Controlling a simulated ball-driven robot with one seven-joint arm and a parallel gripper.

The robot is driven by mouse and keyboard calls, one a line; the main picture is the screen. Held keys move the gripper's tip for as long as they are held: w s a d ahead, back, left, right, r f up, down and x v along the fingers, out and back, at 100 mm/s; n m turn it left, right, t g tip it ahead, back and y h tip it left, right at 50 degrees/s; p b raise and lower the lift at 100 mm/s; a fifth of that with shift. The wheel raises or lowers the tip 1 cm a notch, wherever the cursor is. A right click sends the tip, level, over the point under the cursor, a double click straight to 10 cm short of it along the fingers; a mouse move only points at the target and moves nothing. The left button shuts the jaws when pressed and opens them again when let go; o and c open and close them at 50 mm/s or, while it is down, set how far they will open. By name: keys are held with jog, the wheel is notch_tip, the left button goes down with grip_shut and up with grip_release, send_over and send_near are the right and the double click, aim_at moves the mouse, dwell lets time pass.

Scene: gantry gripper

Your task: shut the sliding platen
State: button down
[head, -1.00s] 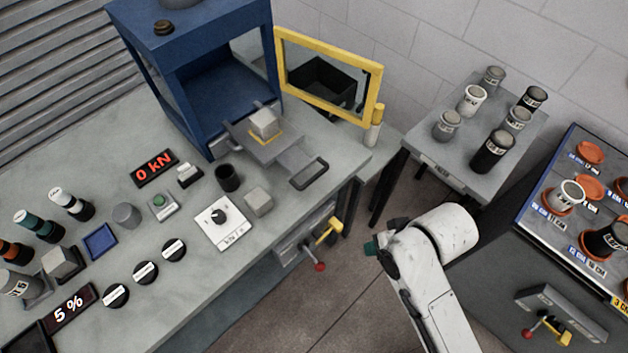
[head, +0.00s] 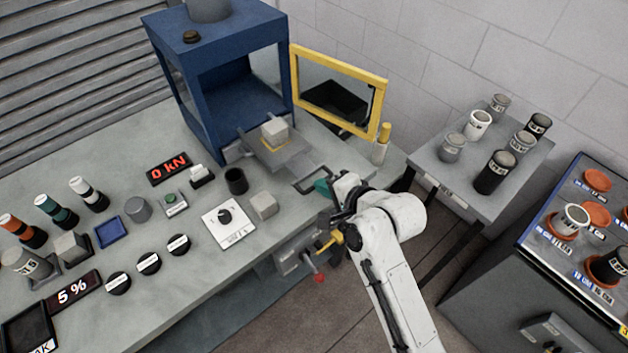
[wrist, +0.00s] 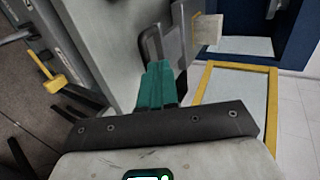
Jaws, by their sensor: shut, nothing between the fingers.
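The sliding platen (head: 268,152) is a grey plate drawn out of the blue press frame (head: 226,80), with a grey cube (head: 275,131) on it. Its dark loop handle (head: 312,184) sticks out toward the bench's right edge. My gripper (head: 322,186) has teal fingers, shut and empty, close by the handle's outer end. In the wrist view the fingers (wrist: 157,82) point at the handle (wrist: 151,45), with the platen (wrist: 187,30) and cube (wrist: 207,28) beyond. I cannot tell whether the fingers touch the handle.
The yellow-framed guard door (head: 338,90) stands open right of the press, with a white bottle with a yellow cap (head: 381,143) beside it. A yellow lever (head: 329,240) sticks out under the bench edge. A side table (head: 440,180) holds several cylinders.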

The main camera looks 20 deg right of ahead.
aim_at(305, 178)
jog(key=shift+x, duration=2.4)
jog(key=shift+w, duration=0.15)
